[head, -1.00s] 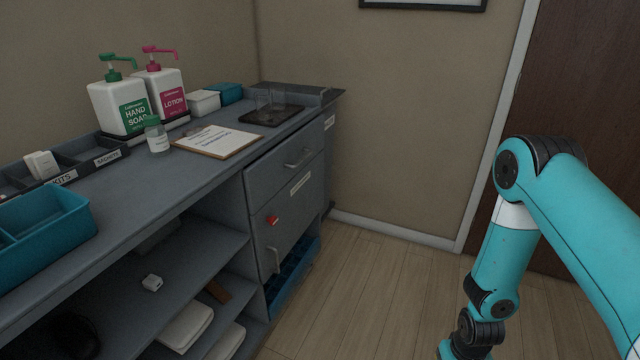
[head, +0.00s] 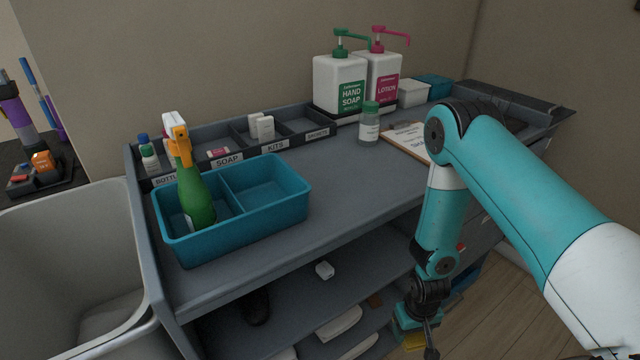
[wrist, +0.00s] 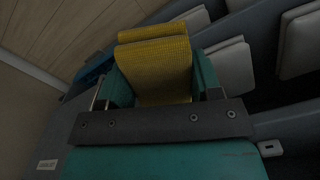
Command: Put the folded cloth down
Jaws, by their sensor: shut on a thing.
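The folded cloth (wrist: 158,68) is yellow with a woven texture. In the wrist view it sits between the two fingers of my gripper (wrist: 160,90), which is shut on it. In the head view my gripper (head: 415,338) hangs low in front of the vanity's lower shelves, at the bottom edge of the picture. Only a small yellow patch of the cloth (head: 408,340) shows there, and the rest is hidden or cut off.
A teal caddy (head: 250,225) with a green spray bottle (head: 196,195) stands on the counter (head: 330,190). Behind are a labelled organizer (head: 285,135), soap (head: 340,85) and lotion (head: 384,80) pumps. A large bin (head: 75,240) stands left. The counter right of the caddy is clear.

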